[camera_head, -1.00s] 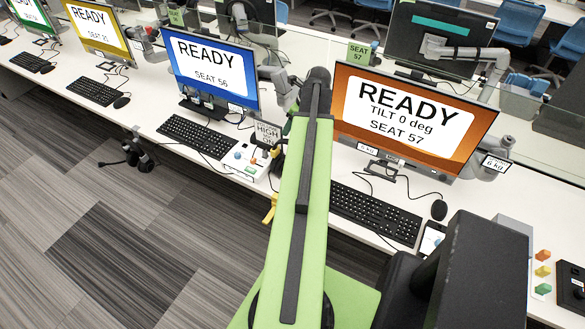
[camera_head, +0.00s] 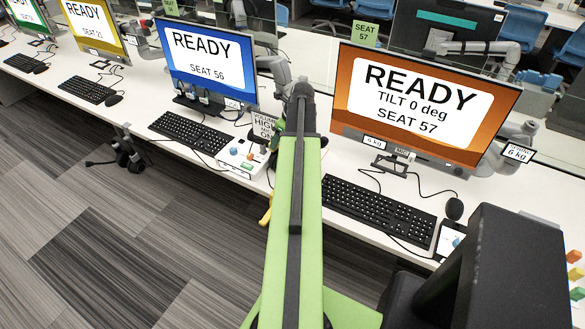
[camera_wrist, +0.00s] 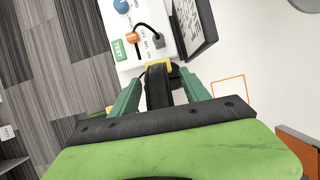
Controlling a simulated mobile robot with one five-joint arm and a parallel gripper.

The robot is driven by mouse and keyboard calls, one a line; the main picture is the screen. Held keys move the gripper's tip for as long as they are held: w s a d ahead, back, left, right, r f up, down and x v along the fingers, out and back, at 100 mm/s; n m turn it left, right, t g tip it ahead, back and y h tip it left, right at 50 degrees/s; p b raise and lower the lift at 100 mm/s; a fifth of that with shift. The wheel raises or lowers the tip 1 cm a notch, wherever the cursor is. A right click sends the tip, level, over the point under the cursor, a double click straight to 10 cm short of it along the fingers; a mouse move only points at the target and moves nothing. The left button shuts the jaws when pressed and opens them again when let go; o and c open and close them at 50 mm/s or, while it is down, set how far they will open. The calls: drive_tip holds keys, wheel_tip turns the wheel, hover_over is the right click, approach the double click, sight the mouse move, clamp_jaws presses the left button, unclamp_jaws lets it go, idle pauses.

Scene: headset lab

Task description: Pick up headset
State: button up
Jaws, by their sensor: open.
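In the wrist view, my gripper (camera_wrist: 161,82) has its two green fingers apart. A black padded band, which looks like part of the headset (camera_wrist: 158,92), lies between them, with gaps at both sides. A yellow hook-like piece (camera_wrist: 158,65) is at the band's far end. The rest of the headset is hidden by my gripper. In the head view, my arm hides my gripper and this headset; the yellow piece (camera_head: 265,216) shows at the desk edge.
Another black headset (camera_head: 128,155) hangs at the desk edge farther left. The white desk (camera_head: 350,160) carries the seat 57 monitor (camera_head: 425,100), a keyboard (camera_head: 375,208), the seat 56 monitor (camera_head: 208,62) and the control box (camera_head: 243,160). The carpet (camera_head: 110,240) at left is clear.

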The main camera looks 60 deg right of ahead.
drive_tip(key=shift+w+f, duration=0.2)
drive_tip(key=shift+f, duration=0.35)
drive_tip(key=shift+r, duration=0.2)
clamp_jaws()
idle(0.8)
